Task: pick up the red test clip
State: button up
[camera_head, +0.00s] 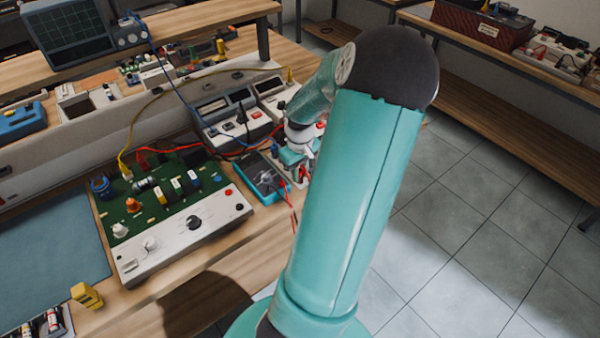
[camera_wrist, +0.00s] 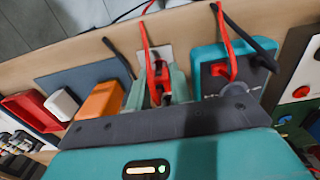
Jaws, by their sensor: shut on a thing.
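The red test clip (camera_wrist: 156,78) is between the two fingers of my gripper (camera_wrist: 158,90) in the wrist view, with its red lead rising from it toward the top of the picture. My gripper is shut on it. In the head view my gripper (camera_head: 297,158) is at the right end of the bench, just right of the teal meter (camera_head: 262,177). A bit of red shows beside it there, but my arm hides much of this spot. I cannot tell whether the clip touches the surface below.
The teal meter (camera_wrist: 210,60) stands close to the right of my gripper in the wrist view, with red and black plugs. An orange block (camera_wrist: 100,102) is close on the left. A green circuit board (camera_head: 165,200) lies left of the meter. Open floor lies right.

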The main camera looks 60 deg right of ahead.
jog(key=shift+r, duration=0.7)
jog(key=a+r, duration=1.2)
jog(key=a, duration=0.2)
notch_tip(320, 180, up, 6)
jog(key=shift+s+r, duration=0.25)
jog(key=shift+s, duration=0.1)
dwell(0.6)
jog(key=shift+w, duration=0.1)
